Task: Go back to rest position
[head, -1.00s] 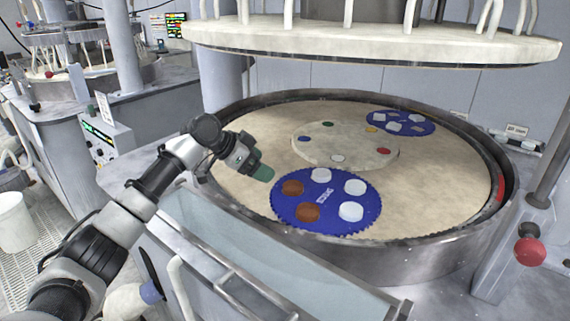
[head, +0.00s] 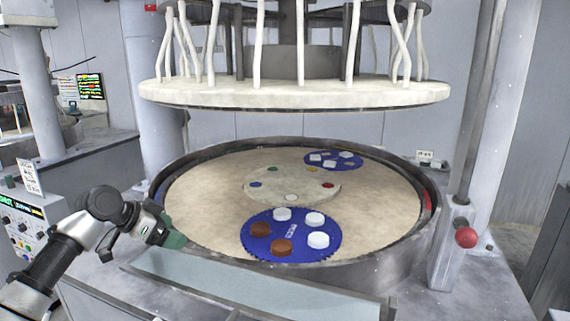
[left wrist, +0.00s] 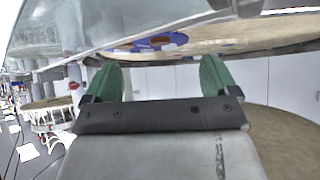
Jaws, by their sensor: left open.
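My left gripper (head: 172,238) is at the left edge of the round polishing machine in the head view, left of the near blue carrier. In the left wrist view its two green fingers (left wrist: 164,80) stand wide apart with nothing between them. The near blue carrier (head: 291,232) lies on the beige platen (head: 210,215) and bears white and brown round pieces. A second blue carrier (head: 318,166) with several pale pieces lies at the back of the platen. My right gripper is not in view.
A metal rim (head: 395,265) surrounds the platen. The upper plate (head: 300,94) hangs above it with white hoses. A red knob (head: 466,237) is on a post at the right. A control panel (head: 22,228) stands at the left. A pale sloped panel (head: 240,287) lies in front.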

